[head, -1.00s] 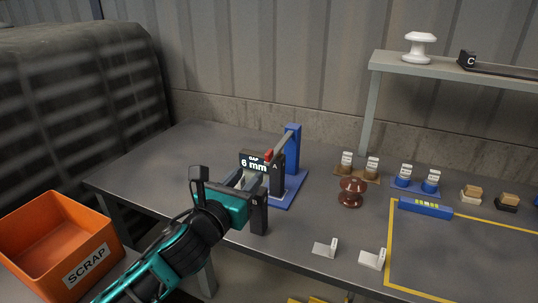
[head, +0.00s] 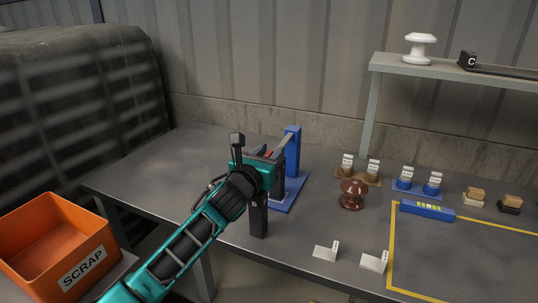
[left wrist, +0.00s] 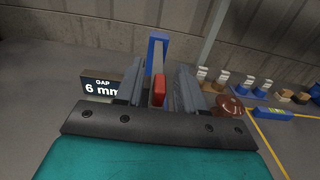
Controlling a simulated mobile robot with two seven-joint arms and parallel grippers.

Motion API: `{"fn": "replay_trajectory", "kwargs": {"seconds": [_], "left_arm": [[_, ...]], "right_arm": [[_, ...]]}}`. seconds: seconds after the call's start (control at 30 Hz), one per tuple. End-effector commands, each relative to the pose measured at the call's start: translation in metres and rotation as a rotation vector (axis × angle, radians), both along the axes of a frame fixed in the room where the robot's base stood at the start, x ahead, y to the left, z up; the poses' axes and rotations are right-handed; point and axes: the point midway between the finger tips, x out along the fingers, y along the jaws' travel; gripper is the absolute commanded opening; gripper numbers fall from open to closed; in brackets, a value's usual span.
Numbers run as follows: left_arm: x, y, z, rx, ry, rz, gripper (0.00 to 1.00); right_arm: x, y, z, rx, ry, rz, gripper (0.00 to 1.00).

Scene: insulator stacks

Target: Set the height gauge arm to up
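The height gauge has a blue post (head: 293,150) on a blue base plate (head: 291,196) on the bench. Its grey arm runs from the post toward me and ends in a red tip (left wrist: 158,88). I cannot tell the arm's exact setting. My left gripper (head: 272,155) is at the arm's near end. In the left wrist view its two grey fingers (left wrist: 160,88) stand apart, one on each side of the arm and red tip, with gaps visible. A black "GAP 6 mm" sign (left wrist: 101,87) stands left of the fingers. My right gripper is not in view.
A brown insulator (head: 352,194) stands right of the gauge, with holders of small labelled parts (head: 404,184) behind it. A blue bar (head: 427,210) lies by a yellow-outlined area. An orange SCRAP bin (head: 57,243) is at left. The bench's left part is clear.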

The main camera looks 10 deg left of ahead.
Motion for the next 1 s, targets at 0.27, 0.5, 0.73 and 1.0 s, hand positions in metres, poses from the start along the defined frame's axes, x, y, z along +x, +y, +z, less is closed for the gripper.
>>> {"fn": "replay_trajectory", "kwargs": {"seconds": [0.27, 0.5, 0.73, 1.0], "left_arm": [[0.0001, -0.0003, 0.0005, 0.0, -0.001, 0.0, 0.34], [-0.0001, -0.0002, 0.0004, 0.0, -0.001, 0.0, 0.11], [-0.0001, -0.0002, 0.0003, 0.0, -0.001, 0.0, 0.0], [-0.0002, -0.0002, 0.0002, 0.0, 0.0, 0.0, 0.0]], "right_arm": [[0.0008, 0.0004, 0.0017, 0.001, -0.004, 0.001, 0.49], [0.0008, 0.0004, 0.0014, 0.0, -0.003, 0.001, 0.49], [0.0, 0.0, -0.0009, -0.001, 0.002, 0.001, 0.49], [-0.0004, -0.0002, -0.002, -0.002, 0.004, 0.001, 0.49]]}}
